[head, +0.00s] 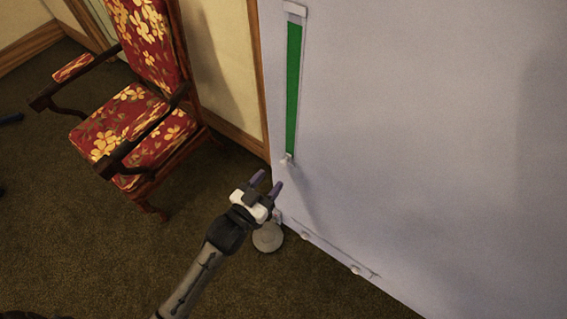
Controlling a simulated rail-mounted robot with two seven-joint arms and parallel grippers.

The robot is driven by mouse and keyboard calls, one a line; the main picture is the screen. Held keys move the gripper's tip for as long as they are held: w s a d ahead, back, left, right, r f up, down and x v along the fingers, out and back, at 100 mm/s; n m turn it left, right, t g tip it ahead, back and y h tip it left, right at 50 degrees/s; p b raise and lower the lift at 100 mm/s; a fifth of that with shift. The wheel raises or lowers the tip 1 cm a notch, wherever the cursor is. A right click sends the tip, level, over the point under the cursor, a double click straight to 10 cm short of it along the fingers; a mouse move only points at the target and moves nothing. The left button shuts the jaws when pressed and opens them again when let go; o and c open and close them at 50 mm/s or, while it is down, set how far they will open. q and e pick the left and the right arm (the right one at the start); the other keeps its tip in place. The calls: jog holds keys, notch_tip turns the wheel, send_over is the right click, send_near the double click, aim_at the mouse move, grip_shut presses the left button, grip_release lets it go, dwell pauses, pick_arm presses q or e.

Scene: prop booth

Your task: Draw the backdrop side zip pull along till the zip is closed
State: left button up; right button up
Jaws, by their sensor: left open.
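The backdrop (420,150) is a large pale lavender-grey upright panel filling the right of the head view. Near its left edge runs the side zip, with a long green strip (293,85) showing between a pale top end piece (295,9) and a small pale zip pull (286,160) at the strip's lower end. My left gripper (267,183) is open and empty, fingers pointing up toward the panel. It is a little below and left of the zip pull and looks apart from it. My right gripper is not in view.
A red floral armchair (135,110) with dark wooden arms stands to the left. A round grey disc (268,237) lies by the panel's lower left corner, beneath my gripper. Small pale knobs (355,269) sit along the panel's bottom edge.

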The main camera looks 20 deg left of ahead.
aim_at(282, 165)
pick_arm(q)
jog(key=shift+b+x, duration=0.75)
jog(key=shift+x, duration=2.85)
grip_shut()
